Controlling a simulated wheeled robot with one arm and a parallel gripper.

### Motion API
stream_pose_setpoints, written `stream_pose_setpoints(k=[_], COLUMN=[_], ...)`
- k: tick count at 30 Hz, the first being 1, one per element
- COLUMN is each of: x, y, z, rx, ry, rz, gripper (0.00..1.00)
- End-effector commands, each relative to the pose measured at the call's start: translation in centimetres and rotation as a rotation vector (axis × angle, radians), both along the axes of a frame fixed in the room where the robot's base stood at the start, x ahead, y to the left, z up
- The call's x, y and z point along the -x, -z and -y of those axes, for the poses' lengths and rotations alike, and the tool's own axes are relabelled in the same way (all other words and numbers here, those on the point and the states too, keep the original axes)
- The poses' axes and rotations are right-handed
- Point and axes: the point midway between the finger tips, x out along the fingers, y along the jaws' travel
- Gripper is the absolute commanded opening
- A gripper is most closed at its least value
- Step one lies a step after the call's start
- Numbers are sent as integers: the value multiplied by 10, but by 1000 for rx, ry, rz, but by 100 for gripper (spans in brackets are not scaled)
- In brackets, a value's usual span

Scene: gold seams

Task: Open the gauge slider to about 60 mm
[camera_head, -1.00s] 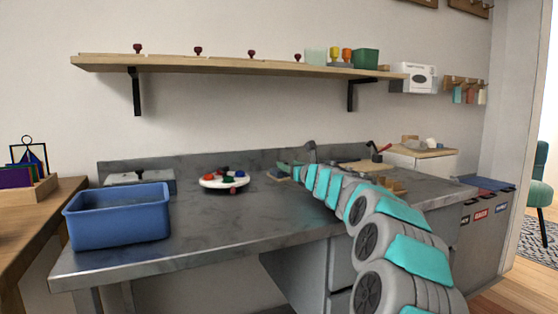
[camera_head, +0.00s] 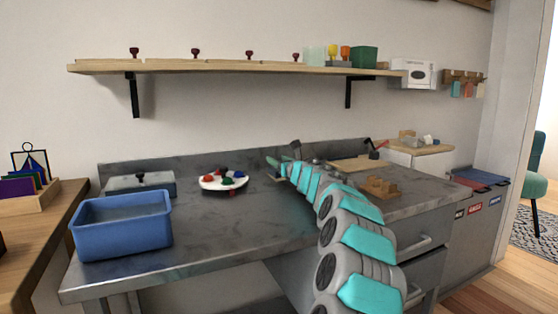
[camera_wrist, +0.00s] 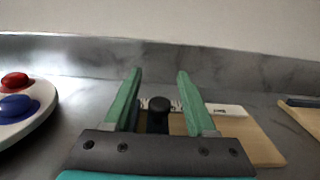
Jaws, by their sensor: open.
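The gauge (camera_wrist: 250,138) is a light wooden board with a white marked scale strip (camera_wrist: 228,110), lying on the grey metal bench in the wrist view. Its slider has a dark round knob (camera_wrist: 158,104). My gripper (camera_wrist: 159,76) is open, its two green fingers on either side of the knob in the picture, with gaps on both sides. I cannot tell how far the knob is below or beyond the fingertips. The scale's marks are too small to read, and my gripper hides part of the board. In the head view my gripper (camera_head: 284,165) covers most of the gauge.
A white round tray with coloured knobs (camera_head: 223,181) stands left of the gauge, and also shows in the wrist view (camera_wrist: 22,122). A blue bin (camera_head: 122,225) stands at the bench's left front. The bench's metal backsplash (camera_wrist: 90,62) rises behind the gauge. A wooden board (camera_head: 362,164) lies to the right.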

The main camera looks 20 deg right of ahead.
Motion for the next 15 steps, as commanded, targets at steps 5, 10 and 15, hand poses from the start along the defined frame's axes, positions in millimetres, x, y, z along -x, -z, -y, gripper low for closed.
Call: stream_pose_setpoints(k=[5, 10, 15], x=[0, 0, 0], y=[0, 0, 0], z=[0, 0, 0], rx=[0, 0, 0], ry=[0, 0, 0], rz=[0, 0, -1], gripper=[42, 23, 4])
